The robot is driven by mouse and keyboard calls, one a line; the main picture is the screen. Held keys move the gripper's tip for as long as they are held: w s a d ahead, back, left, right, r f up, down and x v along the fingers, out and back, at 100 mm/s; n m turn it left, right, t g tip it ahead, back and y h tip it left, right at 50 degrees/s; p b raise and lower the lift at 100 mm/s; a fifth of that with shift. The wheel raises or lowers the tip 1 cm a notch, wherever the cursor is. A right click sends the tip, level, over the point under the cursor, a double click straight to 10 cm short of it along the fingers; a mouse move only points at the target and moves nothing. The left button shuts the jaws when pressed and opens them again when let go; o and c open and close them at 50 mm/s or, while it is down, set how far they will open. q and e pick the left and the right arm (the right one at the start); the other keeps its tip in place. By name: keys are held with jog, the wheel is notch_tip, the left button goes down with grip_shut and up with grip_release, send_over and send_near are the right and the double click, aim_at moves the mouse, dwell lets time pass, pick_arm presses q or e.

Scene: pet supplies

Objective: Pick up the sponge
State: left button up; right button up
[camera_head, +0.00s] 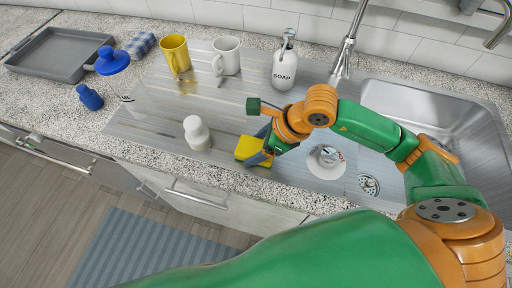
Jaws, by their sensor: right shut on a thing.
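A yellow sponge (249,149) is at the front edge of the steel drainboard, left of the sink basins. My right gripper (262,150) comes in from the right and is shut on the sponge, with its fingers partly covering it. I cannot tell whether the sponge is still touching the surface. My left gripper does not show.
A soap dispenser (285,62), white mug (227,56) and yellow mug (175,55) stand behind. A grey tray (40,58) sits far left.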

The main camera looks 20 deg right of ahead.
jog(key=shift+r, duration=0.15)
jog(key=shift+w+r, duration=0.1)
jog(key=shift+r, duration=0.25)
jog(key=s+r, duration=0.1)
jog(key=r, duration=0.1)
jog(key=s+d+r, duration=0.1)
jog(key=s+r, duration=0.1)
jog(key=r, duration=0.1)
jog(key=s+r+b, duration=0.1)
jog(key=r, duration=0.1)
jog(key=shift+s+d+r, duration=0.2)
jog(key=shift+d+r, duration=0.15)
jog(key=shift+r, duration=0.05)
jog(key=s+d+r+b, duration=0.3)
jog(key=s+b, duration=0.3)
jog(key=s, duration=0.3)
jog(key=shift+r+b, duration=0.35)
jog(key=shift+r, duration=0.3)
